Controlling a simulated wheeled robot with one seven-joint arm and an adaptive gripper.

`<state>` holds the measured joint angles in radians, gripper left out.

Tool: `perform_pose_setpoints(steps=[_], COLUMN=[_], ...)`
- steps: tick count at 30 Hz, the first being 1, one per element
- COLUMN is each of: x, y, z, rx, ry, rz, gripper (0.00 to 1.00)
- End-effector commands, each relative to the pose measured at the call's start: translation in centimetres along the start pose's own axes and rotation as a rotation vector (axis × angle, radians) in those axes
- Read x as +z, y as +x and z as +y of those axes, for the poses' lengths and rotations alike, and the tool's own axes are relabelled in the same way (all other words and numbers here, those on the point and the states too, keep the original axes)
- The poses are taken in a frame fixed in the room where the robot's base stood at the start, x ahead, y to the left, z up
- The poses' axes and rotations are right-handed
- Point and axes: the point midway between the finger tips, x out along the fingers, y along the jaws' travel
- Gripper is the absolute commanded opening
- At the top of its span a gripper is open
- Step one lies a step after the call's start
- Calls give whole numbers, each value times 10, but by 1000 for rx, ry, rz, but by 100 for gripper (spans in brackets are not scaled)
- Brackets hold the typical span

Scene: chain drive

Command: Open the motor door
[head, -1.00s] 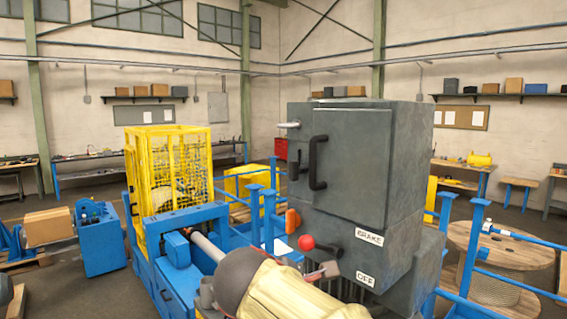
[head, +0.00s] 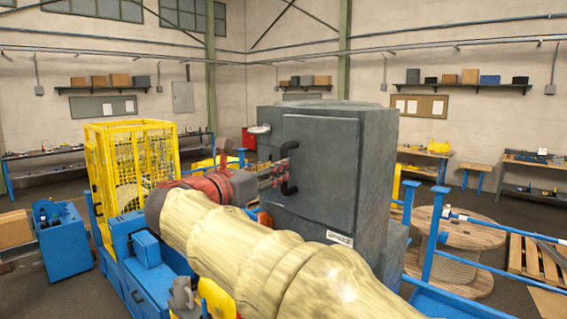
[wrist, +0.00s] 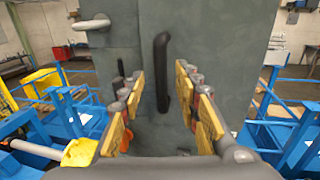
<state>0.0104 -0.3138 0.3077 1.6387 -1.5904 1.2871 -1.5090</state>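The motor door (head: 320,165) is the grey front panel of the tall grey cabinet, and it looks shut. Its black vertical handle (head: 289,168) is near the door's left edge; in the wrist view the handle (wrist: 162,72) stands upright between my fingers. My gripper (head: 280,172) is open in front of the door, its two padded fingers to either side of the handle with gaps on both sides. Whether the fingertips reach as deep as the handle is hard to tell. A pale lever (wrist: 92,22) sticks out at the upper left, beside the door.
A yellow mesh cage (head: 130,165) stands left of the cabinet on a blue frame. Blue posts and rails (head: 432,235) and a wooden cable spool (head: 455,245) are on the right. A BRAKE label (head: 340,238) is below the door.

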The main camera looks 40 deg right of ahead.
Motion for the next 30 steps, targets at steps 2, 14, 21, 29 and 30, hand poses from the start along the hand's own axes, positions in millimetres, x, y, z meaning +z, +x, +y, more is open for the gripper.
perform_pose_setpoints(steps=[2,14,21,29,30], x=[1,0,0,0,0], y=[14,51,51,51,51], z=[-1,-1,0,0,0], rx=[-5,0,1,1,1], ry=[0,2,3,3,3], rz=[0,1,1,1,1], gripper=[32,32,32,18,16])
